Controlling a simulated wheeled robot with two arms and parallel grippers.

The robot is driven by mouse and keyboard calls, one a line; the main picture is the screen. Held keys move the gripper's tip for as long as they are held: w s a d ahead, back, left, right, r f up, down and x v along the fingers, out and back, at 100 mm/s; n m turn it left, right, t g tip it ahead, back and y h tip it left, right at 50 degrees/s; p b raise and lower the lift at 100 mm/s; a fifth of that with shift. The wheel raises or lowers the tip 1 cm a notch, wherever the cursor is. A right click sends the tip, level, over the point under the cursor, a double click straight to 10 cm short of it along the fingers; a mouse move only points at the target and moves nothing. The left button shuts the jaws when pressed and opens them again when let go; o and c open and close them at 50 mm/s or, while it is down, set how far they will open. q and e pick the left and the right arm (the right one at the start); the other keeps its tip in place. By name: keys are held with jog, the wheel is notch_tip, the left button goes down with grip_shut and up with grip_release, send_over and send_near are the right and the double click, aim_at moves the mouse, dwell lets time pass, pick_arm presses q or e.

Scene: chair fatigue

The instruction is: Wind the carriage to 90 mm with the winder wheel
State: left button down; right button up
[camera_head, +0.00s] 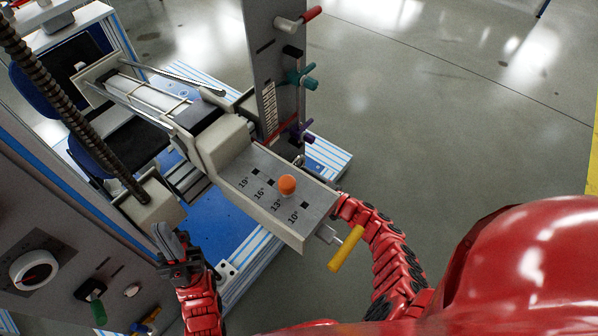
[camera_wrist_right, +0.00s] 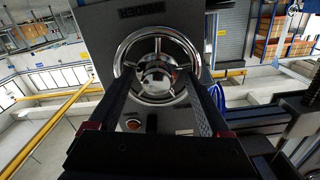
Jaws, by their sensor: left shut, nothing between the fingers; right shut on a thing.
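The winder wheel (camera_wrist_right: 157,30) shows in the right wrist view as a chrome ring with spokes and a round hub, on a dark panel labelled WINDER. My right gripper (camera_wrist_right: 158,80) has its two fingers on either side of the hub area and is shut on the wheel; the exact contact is hard to see. In the head view my right arm goes behind the grey metal box, which hides that gripper and the wheel. My left gripper (camera_head: 172,238) is shut and empty, left of the box. I cannot tell the carriage or its millimetre reading for certain.
The grey box (camera_head: 262,185) carries angle marks, an orange knob (camera_head: 287,185) and a yellow-handled crank (camera_head: 346,248). A column with red, teal (camera_head: 302,77) and purple (camera_head: 300,131) handles stands behind. A panel (camera_head: 60,255) with a white dial is at left. Open floor lies right.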

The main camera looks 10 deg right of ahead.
aim_at(295, 168)
jog(key=shift+w+a+r, duration=0.3)
jog(key=shift+w+r, duration=0.1)
jog(key=shift+r, duration=0.15)
jog(key=shift+w+a+r, duration=0.3)
jog(key=shift+w+r, duration=0.05)
jog(key=shift+r, duration=0.15)
jog(key=shift+w+r+m+p, duration=0.1)
jog(key=shift+r+m+p, duration=0.25)
jog(key=shift+m+p, duration=0.35)
jog(key=m, duration=0.3)
jog(key=shift+d+p, duration=0.1)
jog(key=shift+p, duration=0.2)
jog(key=shift+f+m, duration=0.2)
jog(key=shift+m, duration=0.7)
jog(key=shift+c, duration=0.5)
jog(key=o, duration=1.2)
jog(key=shift+c, duration=0.2)
jog(key=shift+d+f, duration=0.1)
jog(key=shift+s+d+f+p, duration=0.25)
jog(key=shift+s+d, duration=0.2)
jog(key=shift+s, duration=0.25)
jog(key=shift+s+d+f+p, duration=0.3)
jog(key=shift+s+d, duration=0.2)
jog(key=shift+s, duration=0.2)
jog(key=shift+s+d+f+p, duration=0.25)
jog(key=shift+s+d, duration=0.2)
jog(key=shift+s, duration=0.25)
